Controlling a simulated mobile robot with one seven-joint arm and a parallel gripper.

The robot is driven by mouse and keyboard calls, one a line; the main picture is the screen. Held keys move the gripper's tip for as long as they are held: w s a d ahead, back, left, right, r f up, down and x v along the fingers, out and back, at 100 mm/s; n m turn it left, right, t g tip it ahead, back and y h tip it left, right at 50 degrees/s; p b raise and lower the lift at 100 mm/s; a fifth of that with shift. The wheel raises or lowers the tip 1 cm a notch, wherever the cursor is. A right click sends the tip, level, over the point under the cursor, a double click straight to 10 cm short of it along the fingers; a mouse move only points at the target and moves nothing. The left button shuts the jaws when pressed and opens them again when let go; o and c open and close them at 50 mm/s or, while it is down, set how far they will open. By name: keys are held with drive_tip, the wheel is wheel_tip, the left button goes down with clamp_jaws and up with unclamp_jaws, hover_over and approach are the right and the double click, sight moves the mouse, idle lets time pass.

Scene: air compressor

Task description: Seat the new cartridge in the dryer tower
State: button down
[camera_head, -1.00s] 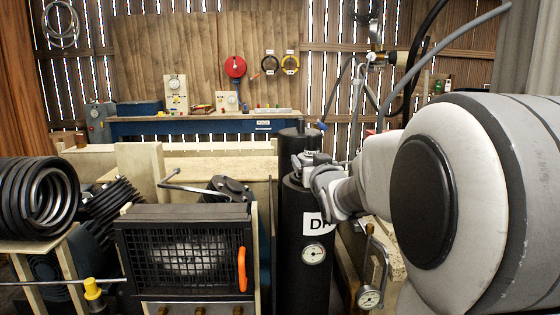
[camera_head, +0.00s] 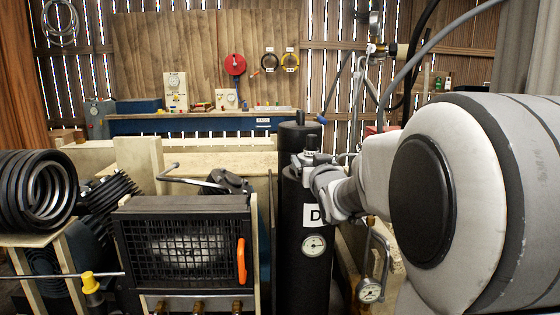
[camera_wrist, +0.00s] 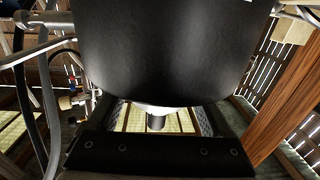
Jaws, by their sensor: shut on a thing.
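The dryer tower (camera_head: 296,265) is a tall black cylinder with a white label, partly covered by my wrist, and a round gauge. A black cylinder, apparently the new cartridge (camera_head: 293,136), stands upright at its top with a small post above it. My gripper (camera_head: 306,163) is at the right front of this cylinder and appears shut on it. In the wrist view a dark rounded body (camera_wrist: 165,45) fills the upper middle, with a pale end and a grey stub below. My arm and this body hide the contact; I cannot tell how deep the cartridge sits.
A second gauge (camera_head: 370,290) and pipework are close on the right. Black coils (camera_head: 35,190) are at far left. A blue bench (camera_head: 200,126) runs along the back wall.

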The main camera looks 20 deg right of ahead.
drive_tip(key=shift+f, duration=0.2)
unclamp_jaws()
drive_tip(key=shift+f, duration=0.35)
drive_tip(key=shift+s+b, duration=0.15)
drive_tip(key=shift+b, duration=0.15)
